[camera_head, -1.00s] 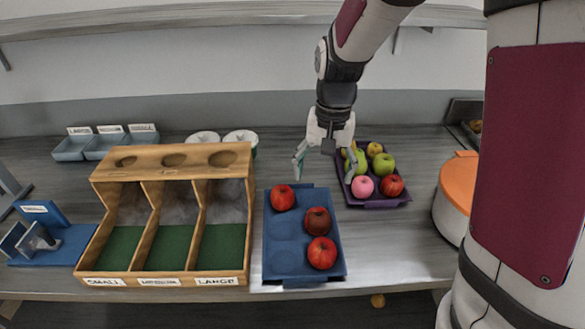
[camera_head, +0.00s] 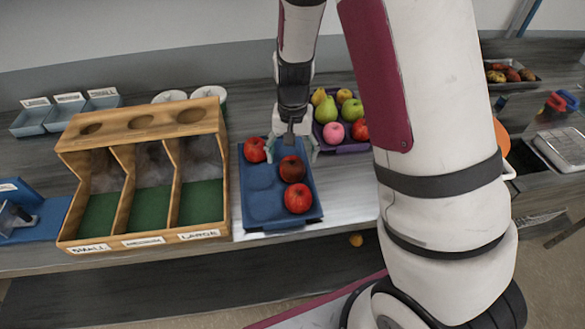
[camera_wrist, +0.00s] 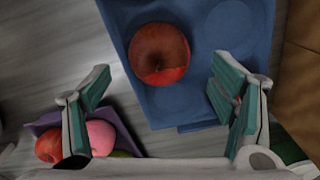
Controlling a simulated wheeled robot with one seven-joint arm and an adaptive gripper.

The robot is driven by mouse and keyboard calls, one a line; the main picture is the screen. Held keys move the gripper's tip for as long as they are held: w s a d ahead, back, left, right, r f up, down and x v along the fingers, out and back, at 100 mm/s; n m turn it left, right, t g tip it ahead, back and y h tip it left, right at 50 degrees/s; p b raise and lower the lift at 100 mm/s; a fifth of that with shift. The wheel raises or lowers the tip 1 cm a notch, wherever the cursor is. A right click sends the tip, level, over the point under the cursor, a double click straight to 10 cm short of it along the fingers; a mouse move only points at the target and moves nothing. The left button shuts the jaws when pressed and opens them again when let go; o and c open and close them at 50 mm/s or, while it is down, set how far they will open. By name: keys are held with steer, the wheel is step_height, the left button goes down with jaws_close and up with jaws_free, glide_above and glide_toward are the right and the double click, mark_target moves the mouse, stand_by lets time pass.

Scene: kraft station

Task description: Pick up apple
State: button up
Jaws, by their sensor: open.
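Three apples sit in the blue tray (camera_head: 262,207): a red one (camera_head: 254,150) at the back left, a darker red one (camera_head: 292,168) in the middle right, and a red one (camera_head: 298,198) at the front right. My gripper (camera_head: 292,148) is open and points down over the back of the tray, close behind the darker apple. In the wrist view, an apple (camera_wrist: 159,53), apparently the darker one, shows whole, ahead of the open fingers (camera_wrist: 160,85). Nothing is between the fingers. A bit of red shows behind the right finger.
A purple tray (camera_head: 347,150) with several fruits stands to the right of the blue tray. A wooden sorter (camera_head: 120,136) with three green-floored compartments stands to the left. Two white bowls and small grey bins stand behind it.

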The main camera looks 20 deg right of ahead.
mark_target(292, 160)
steer(key=shift+s+f, duration=0.15)
steer(key=shift+f, duration=1.8)
steer(key=shift+c, duration=0.6)
steer(key=c, duration=1.2)
steer(key=shift+r, duration=0.1)
steer(key=shift+r, duration=0.85)
steer(key=shift+s+d+r, duration=0.15)
steer(key=shift+d+r, duration=0.05)
steer(key=shift+r, duration=0.25)
steer(key=shift+s+d+r, duration=0.1)
steer(key=shift+d+r, duration=0.1)
steer(key=shift+r, duration=0.25)
steer(key=s+d, duration=0.3)
steer(key=s+d+r+b, duration=0.1)
steer(key=s+d, duration=0.2)
steer(key=d, duration=0.1)
steer(key=s+d+b, duration=0.1)
steer(key=s+d, duration=0.2)
steer(key=d, duration=0.1)
steer(key=shift+s+d+r, duration=0.2)
steer(key=shift+s+d, duration=0.05)
steer(key=shift+s, duration=0.15)
